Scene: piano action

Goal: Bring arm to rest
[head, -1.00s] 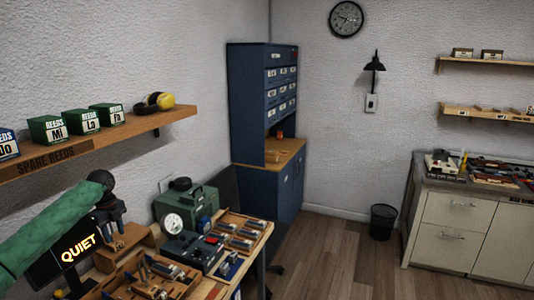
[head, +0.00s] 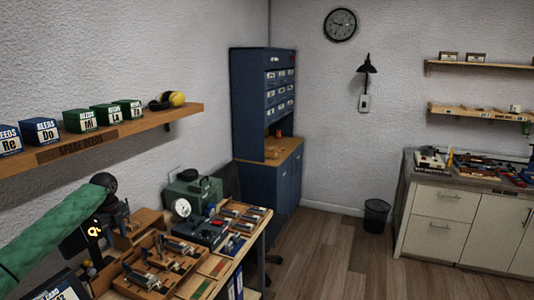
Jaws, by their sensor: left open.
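My left arm, in a green sleeve, reaches in from the left edge over the near end of the workbench (head: 226,285). Its dark gripper (head: 122,229) points down, open, with nothing seen between the fingers. It is near a small wooden block stand on the bench; whether it touches the stand cannot be told. My right gripper is not in view.
Wooden trays (head: 150,287) with metal parts, a dial gauge (head: 181,208) and a green case (head: 192,188) crowd the bench. A wall shelf (head: 120,138) holds reed boxes and ear defenders. A blue cabinet (head: 263,110) stands beyond. The floor at right is open.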

